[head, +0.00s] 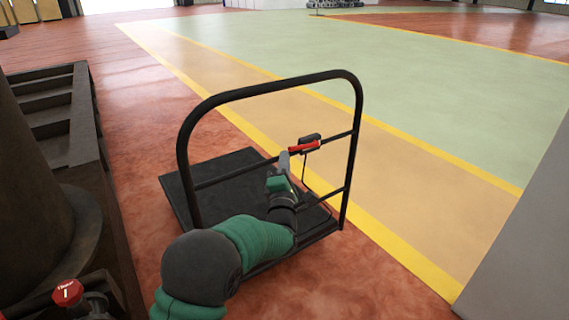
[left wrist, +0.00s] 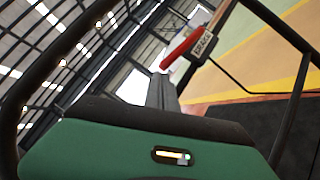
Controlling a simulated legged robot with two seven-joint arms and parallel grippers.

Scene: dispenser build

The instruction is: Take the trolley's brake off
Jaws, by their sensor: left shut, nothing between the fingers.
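The trolley has a black flat deck (head: 235,165) and a tall black tube handle (head: 270,88). A red brake lever (head: 304,146) sits on a black block on the handle's upper crossbar, with a cable running down from it. In the left wrist view the red lever (left wrist: 187,50) slants down to the left, beside a label reading BRAKE (left wrist: 203,43). My left gripper (head: 284,160) is shut and empty, its grey fingertips close to the lever's left end. Whether they touch it I cannot tell. The fingers also show in the left wrist view (left wrist: 162,92). My right gripper is not in view.
A dark stepped rack (head: 60,115) stands left of the trolley. A red-capped item (head: 67,291) is at the lower left. A grey surface (head: 525,245) fills the right edge. The green floor area (head: 420,80) beyond the trolley is clear.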

